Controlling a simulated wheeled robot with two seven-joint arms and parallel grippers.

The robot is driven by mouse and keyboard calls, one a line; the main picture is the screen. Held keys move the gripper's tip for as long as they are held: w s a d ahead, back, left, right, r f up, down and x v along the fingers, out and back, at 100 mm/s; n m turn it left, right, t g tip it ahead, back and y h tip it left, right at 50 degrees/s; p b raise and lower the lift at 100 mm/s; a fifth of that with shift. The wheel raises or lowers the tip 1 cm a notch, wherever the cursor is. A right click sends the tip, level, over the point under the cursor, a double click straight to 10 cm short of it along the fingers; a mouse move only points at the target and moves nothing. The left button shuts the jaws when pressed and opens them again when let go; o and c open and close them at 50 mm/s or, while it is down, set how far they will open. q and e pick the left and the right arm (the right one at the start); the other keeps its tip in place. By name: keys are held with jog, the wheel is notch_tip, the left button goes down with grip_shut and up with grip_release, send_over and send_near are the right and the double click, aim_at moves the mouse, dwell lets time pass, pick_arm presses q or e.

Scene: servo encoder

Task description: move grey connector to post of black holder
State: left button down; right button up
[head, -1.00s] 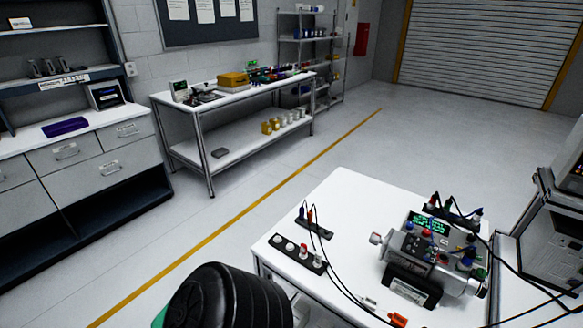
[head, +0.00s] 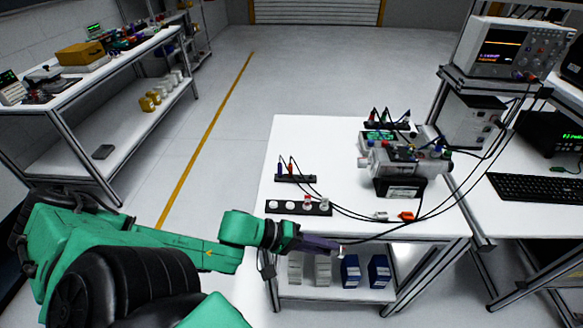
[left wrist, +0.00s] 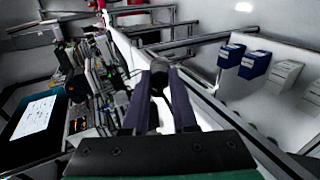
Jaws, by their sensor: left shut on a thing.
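My left gripper (head: 333,248) reaches in from the left, at the front edge of the white table (head: 350,145). It is shut on a small dark grey piece, likely the grey connector, which shows between the fingertips in the left wrist view (left wrist: 160,73). A dark cable runs from the fingertips to the right. The black holder (head: 298,211) lies at the table's front left, beyond the gripper and apart from it. It carries several pale round posts, one with a red part. My right gripper is not in view.
Behind the holder is a black strip (head: 296,179) with blue and red plugs. A grey motor unit (head: 400,163) stands at the right, with cables crossing the table. A pale piece (head: 381,216) and an orange piece (head: 406,216) lie near the front. Blue bins (head: 351,271) stand below.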

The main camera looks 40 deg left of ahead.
pick_arm(q)
jog(key=w+a+r+m+g+y+b, duration=0.1)
jog(key=a+m+g+y, duration=0.4)
jog(key=m, duration=0.5)
jog(key=w+a+m+g+y+b, duration=0.25)
jog(key=a+m+g, duration=0.3)
jog(key=m, duration=0.35)
jog(key=w+a+r+m+t+y, duration=0.2)
jog(key=w+a+r+m, duration=0.3)
jog(key=r, duration=0.4)
jog(key=shift+n, duration=0.3)
jog(key=f+b, duration=0.2)
jog(key=s+f+b, duration=0.1)
jog(key=f+b, duration=0.1)
jog(key=f, duration=0.1)
jog(key=a+f+b, duration=0.1)
jog(key=f+b, duration=0.1)
jog(key=shift+s+a+f, duration=0.1)
jog(key=shift+s+f, duration=0.1)
jog(key=shift+f, duration=0.05)
jog(key=shift+f+b, duration=0.3)
jog(key=shift+b, duration=0.05)
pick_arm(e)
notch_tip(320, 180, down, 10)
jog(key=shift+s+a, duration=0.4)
